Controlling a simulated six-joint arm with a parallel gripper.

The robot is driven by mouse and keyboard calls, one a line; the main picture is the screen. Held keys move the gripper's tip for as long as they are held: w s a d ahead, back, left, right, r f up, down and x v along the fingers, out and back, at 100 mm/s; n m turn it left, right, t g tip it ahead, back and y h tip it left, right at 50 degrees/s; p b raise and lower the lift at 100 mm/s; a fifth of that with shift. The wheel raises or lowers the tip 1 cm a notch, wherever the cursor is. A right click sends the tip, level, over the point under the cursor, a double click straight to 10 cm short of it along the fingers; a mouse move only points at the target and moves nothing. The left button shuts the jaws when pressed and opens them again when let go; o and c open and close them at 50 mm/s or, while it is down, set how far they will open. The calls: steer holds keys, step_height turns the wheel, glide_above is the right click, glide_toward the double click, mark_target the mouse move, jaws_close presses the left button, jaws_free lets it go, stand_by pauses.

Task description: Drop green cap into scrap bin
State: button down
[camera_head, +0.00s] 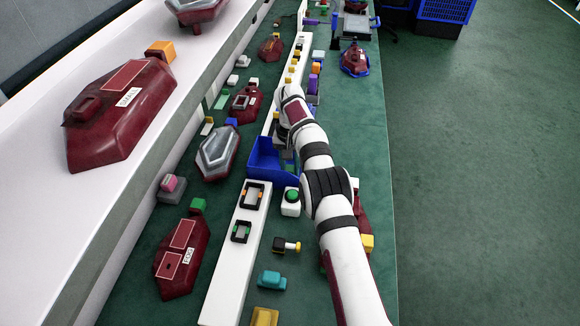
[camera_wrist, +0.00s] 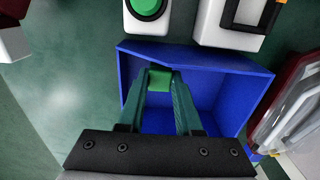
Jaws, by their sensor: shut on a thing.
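The scrap bin is a blue open-topped box (camera_head: 264,160) in the middle of the green bench, partly behind my arm. In the wrist view the bin (camera_wrist: 225,97) lies directly below my gripper. My gripper (camera_wrist: 160,82) has green fingers shut on the green cap (camera_wrist: 160,79), a small green block. The cap shows over the bin's opening, within its walls. I cannot tell its exact height above the bin floor. In the head view my arm hides the gripper's tips and the cap.
A white box with a green button (camera_head: 291,202) stands close to the bin's near side; the button also shows in the wrist view (camera_wrist: 147,6). A white rail (camera_head: 232,270) with black frames runs toward the bin. A grey-red lamp (camera_head: 217,152) lies left of the bin.

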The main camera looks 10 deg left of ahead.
steer(key=shift+f, duration=0.25)
steer(key=shift+f, duration=0.2)
steer(key=shift+f, duration=0.35)
steer(key=c, duration=0.6)
jaws_free()
